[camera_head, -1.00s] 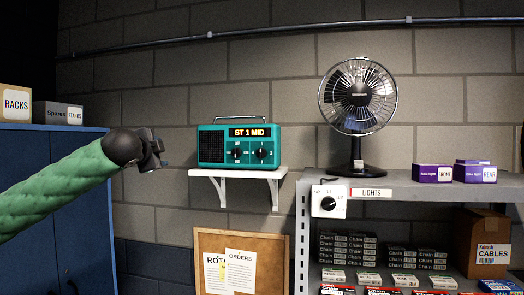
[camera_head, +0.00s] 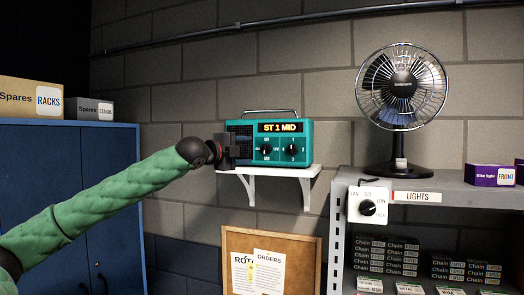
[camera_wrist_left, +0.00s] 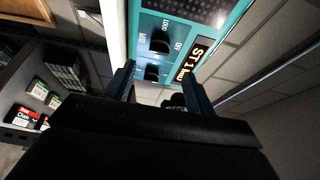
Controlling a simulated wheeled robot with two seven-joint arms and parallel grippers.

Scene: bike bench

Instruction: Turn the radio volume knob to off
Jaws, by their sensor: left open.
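The teal radio (camera_head: 306,129) stands on a white wall shelf, its display reading "ST 1 MID". It has two black knobs: the left knob (camera_head: 266,149) and the right knob (camera_head: 291,150). In the left wrist view, the left knob (camera_wrist_left: 160,42) is the upper one, with small labels around it, one seeming to read OFF. The right knob (camera_wrist_left: 152,73) sits lower, between the fingers in the picture. My left gripper (camera_head: 236,150) is open in front of the radio's speaker side, left of both knobs. I see no contact with a knob. My right gripper is out of view.
The white shelf (camera_head: 285,172) lies under the radio. A blue cabinet (camera_head: 65,190) stands left. A cork board (camera_head: 232,240) hangs below.

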